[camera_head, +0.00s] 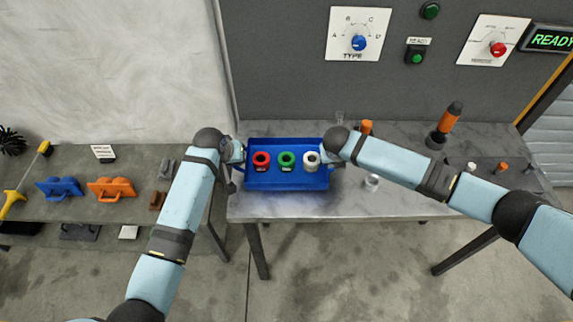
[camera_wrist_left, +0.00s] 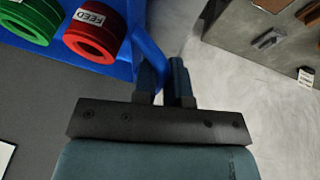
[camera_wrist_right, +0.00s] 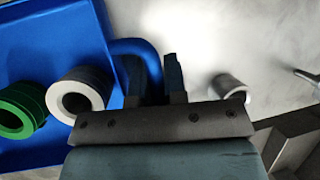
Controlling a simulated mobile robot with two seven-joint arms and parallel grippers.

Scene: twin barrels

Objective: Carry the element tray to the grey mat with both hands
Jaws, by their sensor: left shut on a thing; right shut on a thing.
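The blue element tray (camera_head: 287,180) is at the left end of the grey table, with a red ring (camera_head: 261,160), a green ring (camera_head: 286,160) and a white ring (camera_head: 311,160) in it. My left gripper (camera_wrist_left: 166,75) is shut on the tray's left handle, and the red ring shows close by in the left wrist view (camera_wrist_left: 95,35). My right gripper (camera_wrist_right: 153,78) is shut on the right handle, beside the white ring (camera_wrist_right: 78,97). I cannot tell whether the tray touches the tabletop. I cannot pick out the grey mat for certain.
The table (camera_head: 400,200) is clear just right of the tray, except for a small pale cylinder (camera_head: 372,182). An orange-and-black tool (camera_head: 447,124) stands farther right. A control panel (camera_head: 400,60) rises behind. A lower bench (camera_head: 130,215) at left holds blue and orange parts.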

